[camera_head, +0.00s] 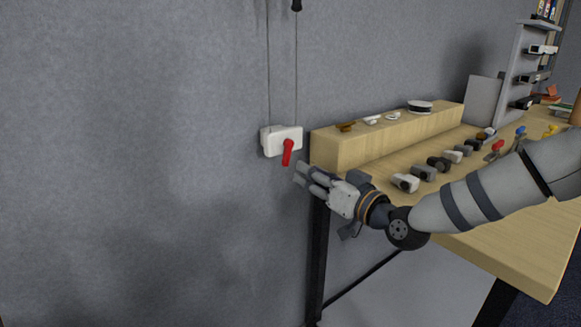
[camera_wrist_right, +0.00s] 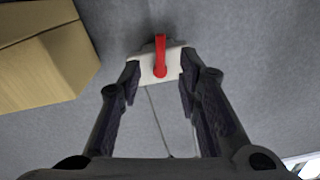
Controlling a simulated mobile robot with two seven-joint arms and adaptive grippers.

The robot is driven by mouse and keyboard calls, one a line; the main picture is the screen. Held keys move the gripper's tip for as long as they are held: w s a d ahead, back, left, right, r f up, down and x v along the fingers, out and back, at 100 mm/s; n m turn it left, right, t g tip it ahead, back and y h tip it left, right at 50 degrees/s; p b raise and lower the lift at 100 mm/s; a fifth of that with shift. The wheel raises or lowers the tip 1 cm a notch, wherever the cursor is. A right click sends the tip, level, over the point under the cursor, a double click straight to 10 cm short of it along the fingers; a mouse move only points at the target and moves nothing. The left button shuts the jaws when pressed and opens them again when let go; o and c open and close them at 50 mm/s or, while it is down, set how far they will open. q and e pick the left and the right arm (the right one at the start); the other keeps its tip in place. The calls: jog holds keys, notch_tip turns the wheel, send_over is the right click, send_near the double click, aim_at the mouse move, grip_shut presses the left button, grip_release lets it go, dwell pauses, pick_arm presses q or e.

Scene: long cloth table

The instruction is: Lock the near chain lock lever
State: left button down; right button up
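The chain lock is a white box (camera_head: 270,141) on the grey wall, with a red lever (camera_head: 288,152) on its front. In the head view the lever hangs down, tilted slightly. In the right wrist view the red lever (camera_wrist_right: 160,56) stands out from the white box (camera_wrist_right: 147,72), between and beyond my fingertips. My right gripper (camera_head: 306,178) is open, just below and right of the lever, with no clear contact. My left gripper is in neither view.
A wooden table (camera_head: 480,250) stands to the right, with a raised wooden block (camera_head: 380,140) close beside the lock. Several small knobs and levers (camera_head: 405,183) line the table. Two thin chains (camera_head: 296,75) run up the wall from the box. The wall to the left is clear.

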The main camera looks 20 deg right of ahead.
aim_at(288, 161)
jog(key=x, duration=0.4)
jog(key=b+x, duration=0.1)
jog(key=x, duration=0.1)
jog(key=shift+w+a+f, duration=0.15)
jog(key=shift+w+f, duration=0.15)
jog(key=shift+w, duration=0.1)
jog(key=shift+w+a+r, duration=0.1)
jog(key=shift+w+r, duration=0.05)
jog(key=shift+w, duration=0.1)
jog(key=shift+c, duration=0.3)
grip_shut()
